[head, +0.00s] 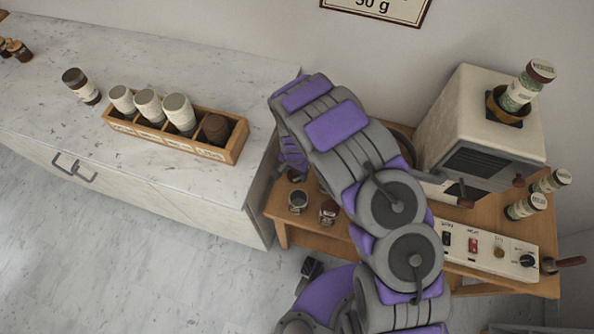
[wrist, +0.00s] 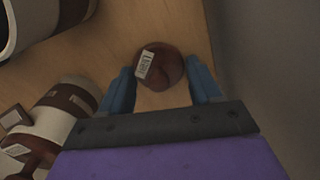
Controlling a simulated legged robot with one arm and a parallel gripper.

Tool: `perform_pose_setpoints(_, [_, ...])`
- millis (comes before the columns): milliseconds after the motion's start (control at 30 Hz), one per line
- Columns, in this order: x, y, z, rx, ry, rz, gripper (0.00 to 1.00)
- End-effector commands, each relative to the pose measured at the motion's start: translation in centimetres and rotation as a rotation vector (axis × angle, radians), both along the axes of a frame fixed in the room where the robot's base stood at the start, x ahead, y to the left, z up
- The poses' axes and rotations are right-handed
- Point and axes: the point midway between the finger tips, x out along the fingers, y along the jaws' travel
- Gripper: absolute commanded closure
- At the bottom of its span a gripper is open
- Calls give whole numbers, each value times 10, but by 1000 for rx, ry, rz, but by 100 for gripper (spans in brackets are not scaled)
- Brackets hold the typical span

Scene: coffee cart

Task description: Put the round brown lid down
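The round brown lid (wrist: 168,66), with a small white label, lies on a wooden surface (wrist: 152,22) in the wrist view. My gripper (wrist: 158,65) is open, with one blue finger on each side of the lid. In the head view my arm reaches over the left end of the wooden table (head: 272,208) and mostly hides my gripper; the lid cannot be made out clearly there.
In the head view a metal cup (head: 298,201), a grinder-like machine (head: 485,110) and a wooden jar rack (head: 235,152) surround my arm.

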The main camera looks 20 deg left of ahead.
Motion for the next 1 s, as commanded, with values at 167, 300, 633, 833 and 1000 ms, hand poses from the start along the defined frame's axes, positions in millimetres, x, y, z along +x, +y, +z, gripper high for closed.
perform_pose_setpoints(167, [0,-5,0,6,3,-1,16])
perform_pose_setpoints(300, [0,-6,0,8,2,-1,15])
perform_pose_setpoints(633, [-1,-3,1,3,2,-1,15])
perform_pose_setpoints(833, [0,-3,17,6,-1,-1,15])
perform_pose_setpoints(1000, [0,-6,45,9,-1,-1,15])
